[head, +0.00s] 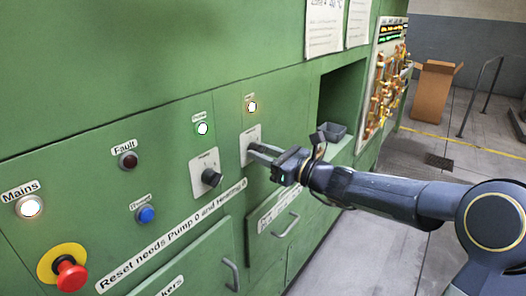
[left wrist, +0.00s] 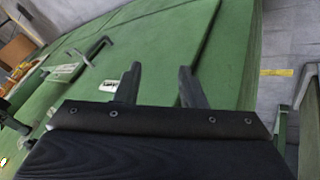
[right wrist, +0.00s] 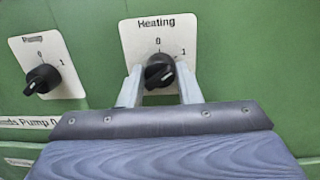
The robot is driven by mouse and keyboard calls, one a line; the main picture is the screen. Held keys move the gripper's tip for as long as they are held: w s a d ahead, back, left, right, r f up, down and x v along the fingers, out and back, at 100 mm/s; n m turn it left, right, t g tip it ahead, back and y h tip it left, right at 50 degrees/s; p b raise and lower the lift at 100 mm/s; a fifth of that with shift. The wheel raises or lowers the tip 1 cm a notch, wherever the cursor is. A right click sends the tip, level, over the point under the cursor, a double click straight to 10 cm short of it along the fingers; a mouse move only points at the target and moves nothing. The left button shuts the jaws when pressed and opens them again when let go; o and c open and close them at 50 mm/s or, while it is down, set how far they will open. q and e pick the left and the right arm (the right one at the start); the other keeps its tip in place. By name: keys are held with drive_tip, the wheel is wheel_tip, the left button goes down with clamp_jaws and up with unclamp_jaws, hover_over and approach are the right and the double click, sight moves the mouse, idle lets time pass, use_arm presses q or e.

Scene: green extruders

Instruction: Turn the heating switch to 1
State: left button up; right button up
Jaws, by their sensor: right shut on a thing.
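The heating switch is a black rotary knob (right wrist: 159,70) on a white plate marked Heating, 0 and 1 in the right wrist view. My right gripper (right wrist: 159,88) has one finger on each side of the knob and is shut on it. The knob's grip bar looks tilted; I cannot tell its exact setting. In the head view the heating plate (head: 250,135) shows, but my right gripper (head: 262,153) hides the knob. My left gripper (left wrist: 158,85) is open and empty in the left wrist view, with green panels beyond it.
The pump knob (head: 211,178) is on its own plate left of the heating switch. A red emergency button (head: 71,275), blue button (head: 146,214) and lit lamps are farther left. Door handles (head: 286,225) stick out below.

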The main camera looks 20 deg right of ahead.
drive_tip(key=shift+m, duration=0.4)
drive_tip(key=o, duration=1)
drive_tip(key=shift+c, duration=0.2)
drive_tip(key=shift+d, duration=0.1)
drive_tip(key=v, duration=0.7)
drive_tip(key=shift+s+d+b, duration=0.2)
drive_tip(key=shift+s+b, duration=0.1)
drive_tip(key=shift+b, duration=0.05)
drive_tip(key=shift+a, duration=0.1)
